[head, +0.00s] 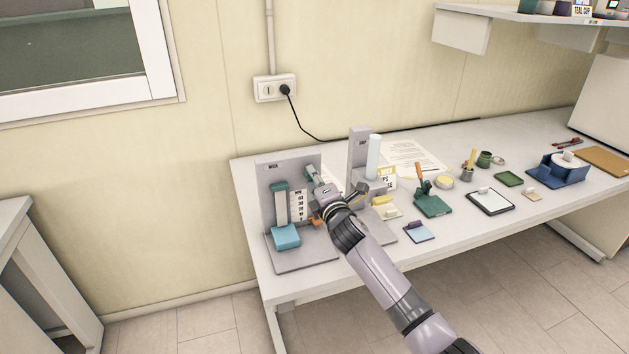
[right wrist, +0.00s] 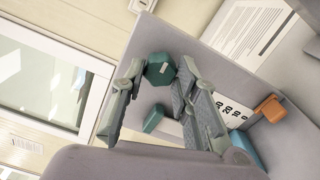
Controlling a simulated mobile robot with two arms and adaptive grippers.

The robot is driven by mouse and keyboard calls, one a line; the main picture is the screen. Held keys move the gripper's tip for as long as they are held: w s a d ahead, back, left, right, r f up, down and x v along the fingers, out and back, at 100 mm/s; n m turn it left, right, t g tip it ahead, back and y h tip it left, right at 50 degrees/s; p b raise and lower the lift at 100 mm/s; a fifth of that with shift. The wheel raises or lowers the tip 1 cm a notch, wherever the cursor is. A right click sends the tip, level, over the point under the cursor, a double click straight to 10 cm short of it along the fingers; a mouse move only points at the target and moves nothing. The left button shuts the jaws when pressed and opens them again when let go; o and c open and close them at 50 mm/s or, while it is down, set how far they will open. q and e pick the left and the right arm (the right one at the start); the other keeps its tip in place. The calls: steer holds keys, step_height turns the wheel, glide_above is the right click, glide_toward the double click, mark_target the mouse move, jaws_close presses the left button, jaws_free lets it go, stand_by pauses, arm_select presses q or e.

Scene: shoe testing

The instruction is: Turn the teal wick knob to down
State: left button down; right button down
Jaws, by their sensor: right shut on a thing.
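The teal wick knob (right wrist: 160,68) is a faceted knob with a small pale mark, on the grey panel of the wick stand (head: 269,176). My right gripper (head: 315,178) is at the upper right of that panel. In the right wrist view its two fingers are on either side of the knob, closed on it. In the head view the gripper largely covers the knob. Below are a teal clamp (head: 279,187), a white scale card (head: 297,205), an orange piece (right wrist: 271,108) and a blue block (head: 286,237). My left gripper is not in view.
A second grey stand (head: 358,150) with a white cylinder (head: 374,157) is close to the right of my gripper. Further right are a green tool holder (head: 432,206), a framed white pad (head: 491,200) and a blue holder (head: 556,174). A wall socket (head: 274,88) is behind.

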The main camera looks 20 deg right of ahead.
steer(key=shift+f+m, duration=0.15)
steer(key=shift+m, duration=8.75)
steer(key=c, duration=1.2)
jaws_free()
